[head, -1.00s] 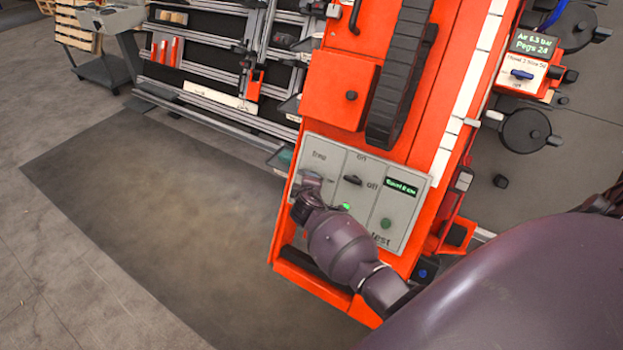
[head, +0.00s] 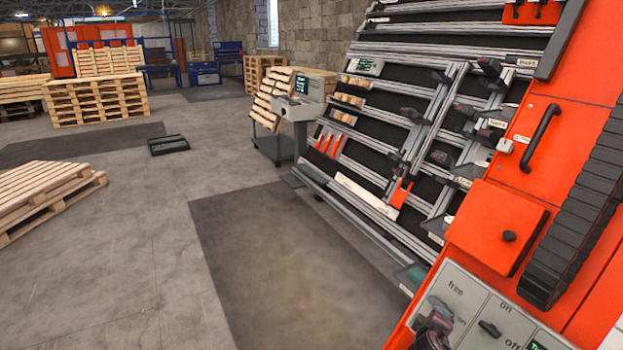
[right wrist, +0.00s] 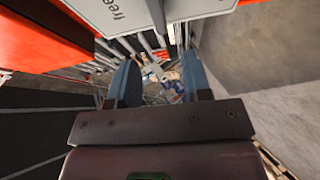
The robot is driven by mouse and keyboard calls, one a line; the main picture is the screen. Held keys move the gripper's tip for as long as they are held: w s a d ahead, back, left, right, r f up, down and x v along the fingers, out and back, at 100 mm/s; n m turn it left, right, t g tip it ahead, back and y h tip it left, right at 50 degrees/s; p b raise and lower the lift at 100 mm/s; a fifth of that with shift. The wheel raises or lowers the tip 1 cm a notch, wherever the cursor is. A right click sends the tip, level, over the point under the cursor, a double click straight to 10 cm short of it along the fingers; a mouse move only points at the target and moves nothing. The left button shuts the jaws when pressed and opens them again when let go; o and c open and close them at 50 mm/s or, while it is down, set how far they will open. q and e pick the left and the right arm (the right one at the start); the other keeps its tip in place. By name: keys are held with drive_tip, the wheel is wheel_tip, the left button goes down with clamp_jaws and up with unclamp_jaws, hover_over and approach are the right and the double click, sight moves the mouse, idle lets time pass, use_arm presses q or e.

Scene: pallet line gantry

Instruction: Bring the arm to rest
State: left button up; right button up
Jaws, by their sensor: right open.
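My right gripper (head: 434,328) shows at the bottom edge of the head view, in front of the grey control panel (head: 470,300) on the orange machine. It is close to the knob (head: 440,308) under the word "free". In the right wrist view my right gripper (right wrist: 160,75) has its two fingers apart with nothing held between them. The panel (right wrist: 130,14) crosses the top of that view, with a dark knob (right wrist: 157,14) beyond the fingertips. I cannot tell whether a finger touches it. The on/off switch (head: 489,328) is beside the knob. My left gripper is out of view.
An orange box cover (head: 490,228) with a black knob sticks out above the panel. A sloped rack of metal rails (head: 400,130) stands behind. A dark floor mat (head: 285,260) and bare floor lie open to the left. Wooden pallets (head: 95,100) stand farther off.

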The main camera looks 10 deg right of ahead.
drive_tip(key=w+a+r+m+t+y, duration=0.2)
drive_tip(key=a+r, duration=0.2)
drive_tip(key=r, duration=0.1)
drive_tip(key=s+a+m+t+y, duration=0.1)
drive_tip(key=s+a+m+y, duration=0.2)
drive_tip(key=s, duration=0.4)
drive_tip(key=s+a+f+g+y, duration=0.1)
drive_tip(key=s+f, duration=0.2)
drive_tip(key=s, duration=1)
drive_tip(key=s+a+f+m+g+y, duration=0.1)
drive_tip(key=s+f, duration=0.3)
drive_tip(key=s, duration=0.9)
drive_tip(key=shift+s+a+f+m, duration=0.25)
drive_tip(key=shift+s+a+m, duration=0.05)
drive_tip(key=shift+a, duration=0.15)
